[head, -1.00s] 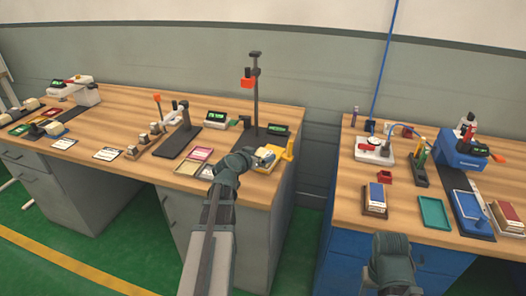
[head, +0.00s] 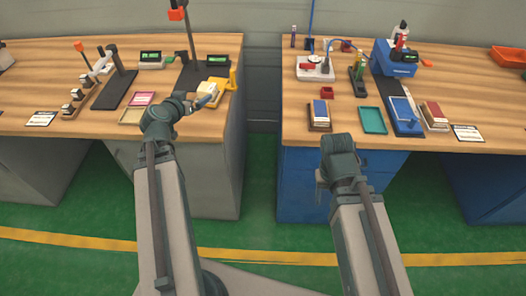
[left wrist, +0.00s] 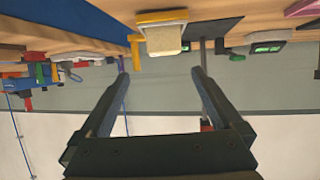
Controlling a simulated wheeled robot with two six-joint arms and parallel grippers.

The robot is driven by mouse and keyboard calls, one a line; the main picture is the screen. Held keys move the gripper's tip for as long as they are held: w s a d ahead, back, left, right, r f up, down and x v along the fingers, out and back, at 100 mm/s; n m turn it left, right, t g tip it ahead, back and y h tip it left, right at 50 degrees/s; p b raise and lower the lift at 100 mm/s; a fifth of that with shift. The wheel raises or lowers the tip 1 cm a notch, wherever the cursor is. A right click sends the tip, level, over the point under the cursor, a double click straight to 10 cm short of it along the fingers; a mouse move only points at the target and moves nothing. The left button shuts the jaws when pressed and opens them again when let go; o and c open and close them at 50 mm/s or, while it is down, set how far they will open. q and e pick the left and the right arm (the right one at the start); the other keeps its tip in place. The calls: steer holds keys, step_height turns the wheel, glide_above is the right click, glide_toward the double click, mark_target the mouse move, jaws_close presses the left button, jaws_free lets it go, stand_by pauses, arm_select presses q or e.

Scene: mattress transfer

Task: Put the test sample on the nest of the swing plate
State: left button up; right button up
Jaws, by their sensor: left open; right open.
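A cream block (head: 208,92) sits on a yellow base with an upright yellow handle (head: 233,77) at the right end of the left bench. In the left wrist view, upside down, the cream block (left wrist: 163,38) lies beyond the fingertips. I cannot tell for sure whether it is the test sample, or which part is the swing plate's nest. My left gripper (head: 203,102) is open and empty beside it; the open fingers also show in the left wrist view (left wrist: 161,74). My right gripper (head: 319,186) hangs before the right bench, its fingers mostly hidden.
A dark stand with an orange head (head: 177,14) rises behind the yellow base. A pink tray (head: 144,98) and a wooden rack of small blocks (head: 72,103) lie to the left. The right bench holds a teal tray (head: 373,120) and a blue device (head: 394,58). A gap separates the benches.

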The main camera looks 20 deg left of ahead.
arm_select(q)
steer(key=s+d+f+m+g+h, duration=0.2)
steer(key=d+f+g, duration=0.25)
steer(key=d, duration=0.85)
steer(key=s+d+f+m+g+h, duration=0.1)
steer(key=d+f+m+g+h, duration=0.3)
steer(key=d, duration=0.9)
steer(key=s+d+f+g+y, duration=0.2)
steer(key=s+d+y, duration=0.1)
steer(key=s+d, duration=0.2)
steer(key=s+d+f+n+g+y, duration=0.1)
steer(key=s+d+f+g+y, duration=0.1)
steer(key=s, duration=0.6)
steer(key=d+g+y, duration=0.1)
steer(key=d, duration=0.1)
steer(key=shift+s+d+f+n+y, duration=0.3)
steer(key=shift+d+f, duration=0.05)
steer(key=shift+d, duration=0.05)
step_height(320, 180, up, 10)
steer(key=p, duration=1)
